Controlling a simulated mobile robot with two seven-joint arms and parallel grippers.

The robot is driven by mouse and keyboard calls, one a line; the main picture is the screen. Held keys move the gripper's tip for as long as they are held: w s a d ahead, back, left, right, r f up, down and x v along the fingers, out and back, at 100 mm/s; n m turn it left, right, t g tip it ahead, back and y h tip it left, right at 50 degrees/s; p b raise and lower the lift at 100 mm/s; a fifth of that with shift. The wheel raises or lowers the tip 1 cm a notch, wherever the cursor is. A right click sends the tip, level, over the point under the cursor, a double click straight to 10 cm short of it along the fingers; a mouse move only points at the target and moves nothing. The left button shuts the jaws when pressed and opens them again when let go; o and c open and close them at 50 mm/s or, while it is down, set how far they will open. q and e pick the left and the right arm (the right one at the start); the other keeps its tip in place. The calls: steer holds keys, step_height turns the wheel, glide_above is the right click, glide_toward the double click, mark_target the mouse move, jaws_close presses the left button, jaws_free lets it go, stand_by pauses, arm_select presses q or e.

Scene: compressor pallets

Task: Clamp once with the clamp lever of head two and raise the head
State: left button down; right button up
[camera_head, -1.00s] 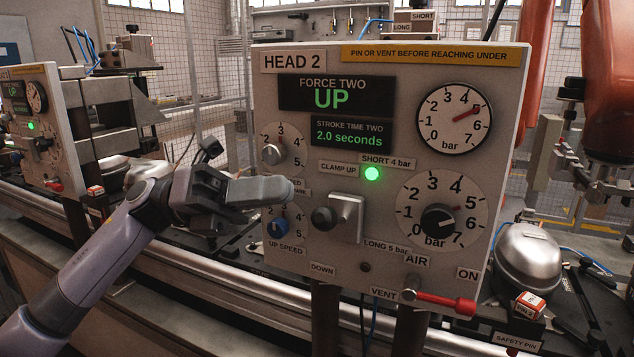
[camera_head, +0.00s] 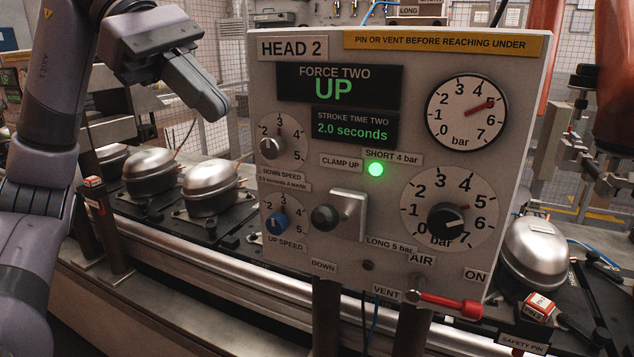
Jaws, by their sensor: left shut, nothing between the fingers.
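The HEAD 2 panel (camera_head: 285,235) faces me in the middle of the head view. Its clamp lever (camera_head: 325,217) has a dark round knob on a pale metal block, between the CLAMP UP and DOWN labels. The green lamp (camera_head: 376,169) beside CLAMP UP is lit. The display (camera_head: 338,87) reads FORCE TWO UP, and the one below reads 2.0 seconds. My left gripper (camera_head: 214,104) is shut and empty, raised left of the panel and apart from the lever. My right gripper is not in view.
A red AIR handle (camera_head: 450,304) lies at the panel's lower edge, pointing toward ON. A pressure gauge (camera_head: 467,113) points near 5 bar. Silver compressor domes (camera_head: 212,187) stand on the line at left, another (camera_head: 533,252) at right. A SAFETY PIN label (camera_head: 521,343) is at lower right.

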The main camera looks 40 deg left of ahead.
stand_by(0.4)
arm_select(q)
steer(key=b, duration=0.2)
glide_toward(334, 218)
steer(key=f, duration=0.1)
steer(key=w+d+f, duration=0.1)
steer(key=f, duration=0.1)
steer(key=d+f, duration=0.1)
steer(key=shift+w+d+f, duration=0.1)
steer(key=shift+w+f, duration=0.05)
steer(key=shift+w, duration=0.25)
steer(key=shift+f, duration=0.1)
